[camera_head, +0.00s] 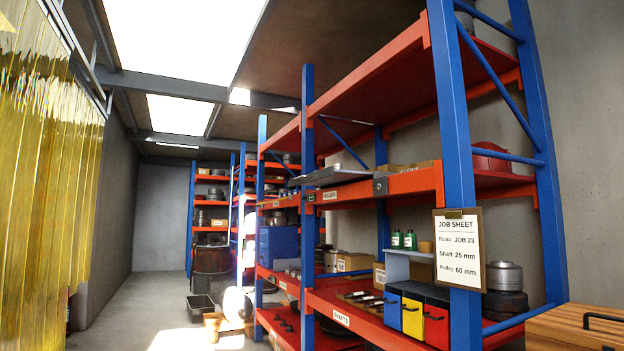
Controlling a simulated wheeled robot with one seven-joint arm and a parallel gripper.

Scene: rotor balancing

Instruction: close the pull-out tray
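A grey pull-out tray (328,176) sticks out from the middle level of the near blue-and-orange rack, to the left of a blue upright's front. It looks flat and shallow, and its front end points left over the aisle. I see it from near its own height, so its inside is mostly hidden. My gripper is not in view.
The near rack's upright (462,160) carries a job sheet (459,250). Blue, yellow and red bins (412,316) stand on the lower shelf. A wooden box (577,328) with a black handle is at the lower right. The aisle floor (140,300) is open at left.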

